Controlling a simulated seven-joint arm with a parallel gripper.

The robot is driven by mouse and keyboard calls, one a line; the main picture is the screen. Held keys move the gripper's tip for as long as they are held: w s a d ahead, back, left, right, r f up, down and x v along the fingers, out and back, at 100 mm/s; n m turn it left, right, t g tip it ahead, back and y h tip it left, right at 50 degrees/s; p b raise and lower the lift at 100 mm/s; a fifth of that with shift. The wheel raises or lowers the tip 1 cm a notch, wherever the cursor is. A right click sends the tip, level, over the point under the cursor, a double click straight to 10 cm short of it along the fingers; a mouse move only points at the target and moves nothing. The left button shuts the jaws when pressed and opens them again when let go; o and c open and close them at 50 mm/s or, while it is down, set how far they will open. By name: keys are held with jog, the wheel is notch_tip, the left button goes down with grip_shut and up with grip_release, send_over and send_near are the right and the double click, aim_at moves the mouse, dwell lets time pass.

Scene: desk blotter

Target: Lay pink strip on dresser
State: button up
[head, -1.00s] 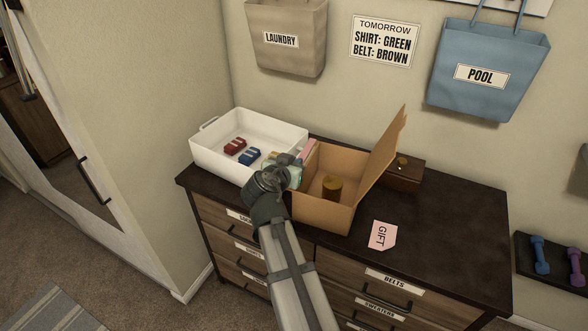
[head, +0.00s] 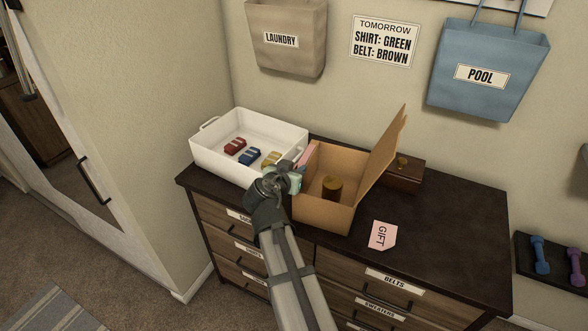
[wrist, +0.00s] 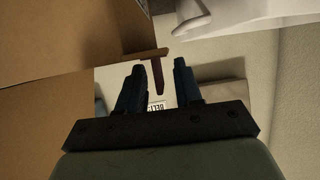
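The pink strip (head: 307,154) shows in the head view as a narrow piece at the left edge of the open cardboard box (head: 326,217), beside the white bin. Its lower part is hidden by my gripper. My gripper (head: 298,174) is at the box's left side, close to the strip. In the wrist view my gripper (wrist: 159,85) has its two dark fingers apart. A dark reddish-brown piece (wrist: 158,76) shows between them; I cannot tell whether it is the strip. The dresser (head: 440,235) has a dark top, with the box and bin on it.
The white bin (head: 205,152) holds red, blue and yellow (head: 271,159) bundles. A brown roll (head: 332,188) is in the box. A wooden box (head: 404,176) stands behind the flap. A pink GIFT tag (head: 382,236) lies in front. The dresser top is clear at right.

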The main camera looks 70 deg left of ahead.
jog(key=v, duration=1.3)
jog(key=shift+s+d, duration=0.25)
jog(key=shift+s, duration=0.1)
jog(key=shift+w, duration=0.1)
